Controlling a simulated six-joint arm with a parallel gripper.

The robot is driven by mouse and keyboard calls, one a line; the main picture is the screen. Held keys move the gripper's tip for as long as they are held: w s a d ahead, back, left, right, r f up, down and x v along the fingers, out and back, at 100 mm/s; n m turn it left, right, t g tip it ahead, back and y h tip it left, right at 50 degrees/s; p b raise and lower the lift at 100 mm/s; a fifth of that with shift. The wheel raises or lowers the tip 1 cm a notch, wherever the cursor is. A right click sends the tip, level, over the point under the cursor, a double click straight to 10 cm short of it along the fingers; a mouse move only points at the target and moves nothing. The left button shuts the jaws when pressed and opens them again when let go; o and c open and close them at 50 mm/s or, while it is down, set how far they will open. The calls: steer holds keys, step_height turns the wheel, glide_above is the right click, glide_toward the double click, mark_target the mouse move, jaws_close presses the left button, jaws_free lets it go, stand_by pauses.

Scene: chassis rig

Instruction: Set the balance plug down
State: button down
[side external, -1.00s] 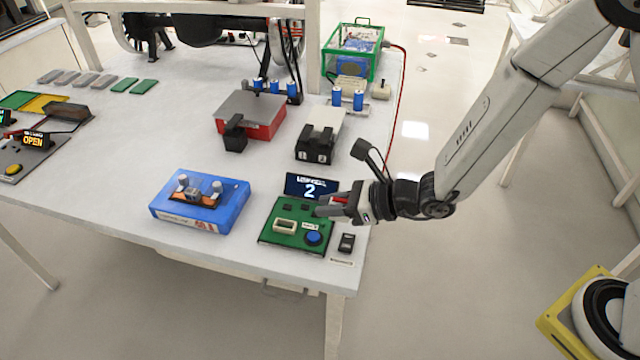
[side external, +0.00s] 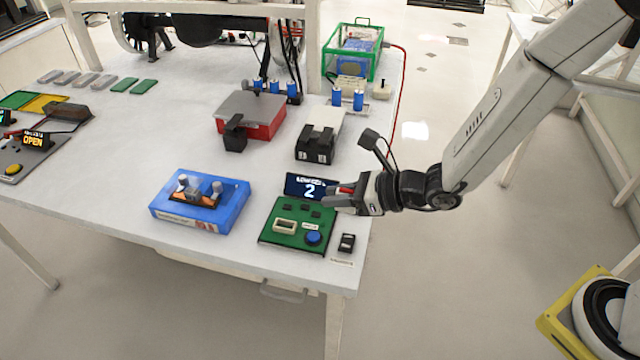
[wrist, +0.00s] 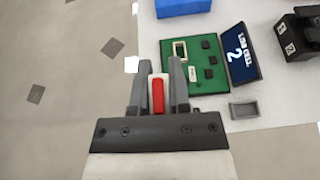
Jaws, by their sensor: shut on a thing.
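My gripper (wrist: 158,80) is shut on a small red and white piece, which I take to be the balance plug (wrist: 157,96). Its red part also shows between the fingers in the side external view (side external: 345,190). In that view my gripper (side external: 335,198) is above the right back part of the green board (side external: 272,241), in front of the display reading 2 (side external: 300,184). The board carries a cream-framed slot (side external: 284,226), several dark squares and a blue button (side external: 313,238). The plug's lower end and its height above the table are unclear.
A small grey tray (wrist: 243,110) lies beside the display in the wrist view. A black switch-like part (side external: 347,242) sits near the table's right edge. A blue box (side external: 200,205) stands left of the board; a black block (side external: 315,150) stands behind.

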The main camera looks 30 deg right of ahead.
steer(key=w+d+r+m+t+h, duration=0.1)
steer(key=d+r, duration=0.4)
steer(key=d, duration=0.5)
steer(key=w+d+r+m+t+h, duration=0.1)
steer(key=w+d+r+m+h, duration=0.3)
steer(key=d, duration=0.7)
steer(key=shift+r+t, duration=0.4)
steer(key=shift+r, duration=0.5)
steer(key=s+a+f+n+g+y, duration=0.1)
steer(key=a+f, duration=0.4)
steer(key=a, duration=0.6)
steer(key=s+a+f+n+g+y, duration=0.2)
steer(key=s+a+f+n+y, duration=0.2)
steer(key=a, duration=0.7)
step_height(320, 180, down, 3)
steer(key=shift+s+a+r, duration=0.2)
steer(key=shift+s, duration=0.25)
steer(key=shift+w, duration=0.1)
